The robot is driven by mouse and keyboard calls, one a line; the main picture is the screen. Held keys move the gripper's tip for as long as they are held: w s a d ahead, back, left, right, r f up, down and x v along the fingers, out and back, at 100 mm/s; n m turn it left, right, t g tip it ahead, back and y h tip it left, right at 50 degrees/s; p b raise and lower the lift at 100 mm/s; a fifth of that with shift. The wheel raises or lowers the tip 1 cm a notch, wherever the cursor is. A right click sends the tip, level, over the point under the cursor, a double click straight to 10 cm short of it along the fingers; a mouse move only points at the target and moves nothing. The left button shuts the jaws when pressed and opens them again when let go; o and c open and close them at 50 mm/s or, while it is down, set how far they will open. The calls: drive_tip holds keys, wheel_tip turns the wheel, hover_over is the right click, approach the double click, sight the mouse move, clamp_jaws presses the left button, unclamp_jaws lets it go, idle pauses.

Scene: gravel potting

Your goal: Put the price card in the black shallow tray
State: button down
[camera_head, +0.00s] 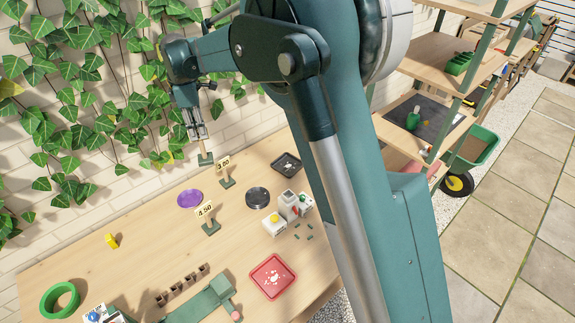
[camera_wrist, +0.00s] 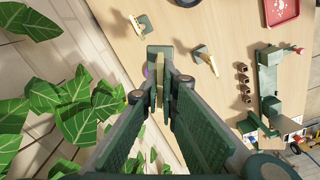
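A price card (camera_head: 205,147) on a green foot is gripped upright between the fingers of my gripper (camera_head: 200,137), raised against the wall behind the table's back edge. The wrist view shows this card (camera_wrist: 159,75) edge-on between the fingertips (camera_wrist: 165,90), its green foot beyond them. Its face cannot be read. The black shallow tray (camera_head: 277,162) is square, holds a few pale bits and lies at the table's back right, apart from my gripper. Two other price cards stand on the table, one reading 4.50 (camera_head: 204,210) and one farther back (camera_head: 223,163).
A purple dish (camera_head: 190,198) and a round black dish (camera_head: 258,198) lie mid-table. The left table is fairly clear.

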drive_tip(key=w+d+m, duration=0.2)
drive_tip(key=w+d, duration=0.8)
drive_tip(key=d, duration=0.5)
drive_tip(key=w+d+m, duration=0.2)
drive_tip(key=w+d, duration=0.9)
drive_tip(key=d, duration=0.5)
wheel_tip(320, 180, down, 11)
drive_tip(key=shift+s+a, duration=0.3)
drive_tip(key=shift+a, duration=0.15)
drive_tip(key=shift+f, duration=0.15)
wheel_tip(320, 180, down, 6)
drive_tip(key=shift+f+p, duration=0.3)
drive_tip(key=shift+f, duration=1.8)
